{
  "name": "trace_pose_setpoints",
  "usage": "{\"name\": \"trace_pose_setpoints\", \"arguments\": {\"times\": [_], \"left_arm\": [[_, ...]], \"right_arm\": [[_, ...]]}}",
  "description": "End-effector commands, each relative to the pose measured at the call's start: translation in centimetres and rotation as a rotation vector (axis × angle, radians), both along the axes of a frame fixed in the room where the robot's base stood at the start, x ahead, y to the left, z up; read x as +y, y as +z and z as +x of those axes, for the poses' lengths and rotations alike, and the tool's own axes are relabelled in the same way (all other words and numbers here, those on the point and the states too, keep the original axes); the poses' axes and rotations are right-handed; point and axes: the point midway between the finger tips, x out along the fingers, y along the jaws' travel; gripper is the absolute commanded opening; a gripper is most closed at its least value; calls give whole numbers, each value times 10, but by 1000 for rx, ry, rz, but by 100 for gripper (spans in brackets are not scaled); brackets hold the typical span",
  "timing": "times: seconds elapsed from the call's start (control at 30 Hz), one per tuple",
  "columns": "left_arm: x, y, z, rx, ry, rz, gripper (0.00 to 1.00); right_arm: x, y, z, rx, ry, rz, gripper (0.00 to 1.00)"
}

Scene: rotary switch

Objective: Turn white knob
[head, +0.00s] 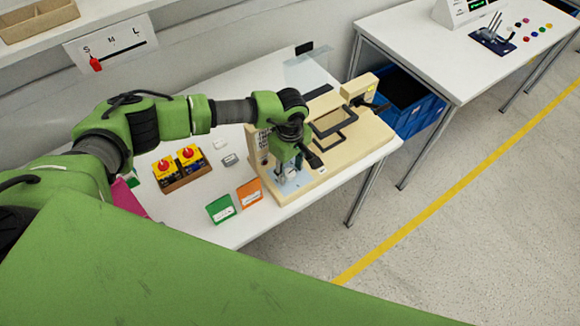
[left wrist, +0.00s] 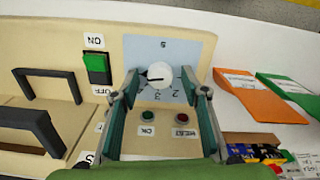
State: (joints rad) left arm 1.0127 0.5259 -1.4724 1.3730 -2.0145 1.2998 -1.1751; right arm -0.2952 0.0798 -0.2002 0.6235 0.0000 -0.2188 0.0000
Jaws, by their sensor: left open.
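The white knob (left wrist: 160,74) is a round dial on a light blue plate (left wrist: 192,48) with printed numbers around it, on a beige panel (left wrist: 60,38). In the left wrist view my left gripper (left wrist: 160,80) is open, with one finger to each side of the knob. I cannot tell whether either finger touches it. In the head view my left gripper (head: 287,172) points down over the panel's front part (head: 318,178) and hides the knob. My right gripper is not in view.
A green rocker switch (left wrist: 97,66) and two black handles (left wrist: 47,82) are beside the knob. Green (left wrist: 108,117) and red (left wrist: 182,118) buttons sit below it.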

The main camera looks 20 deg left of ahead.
Motion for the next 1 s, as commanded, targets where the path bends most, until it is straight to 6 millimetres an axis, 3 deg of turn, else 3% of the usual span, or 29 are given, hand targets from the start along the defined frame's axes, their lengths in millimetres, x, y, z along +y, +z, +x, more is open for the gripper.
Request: {"name": "trace_pose_setpoints", "arguments": {"times": [0.27, 0.43, 0.77, 1.0], "left_arm": [[0, -2, 0, 0, 0, 0, 41], [0, -2, 0, 0, 1, 0, 3], [0, -3, 0, 0, 27, 0, 3], [0, -5, 0, 0, 147, 0, 3]], "right_arm": [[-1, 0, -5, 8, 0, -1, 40], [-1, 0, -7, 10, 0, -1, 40], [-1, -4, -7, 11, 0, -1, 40], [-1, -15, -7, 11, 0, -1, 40]]}}
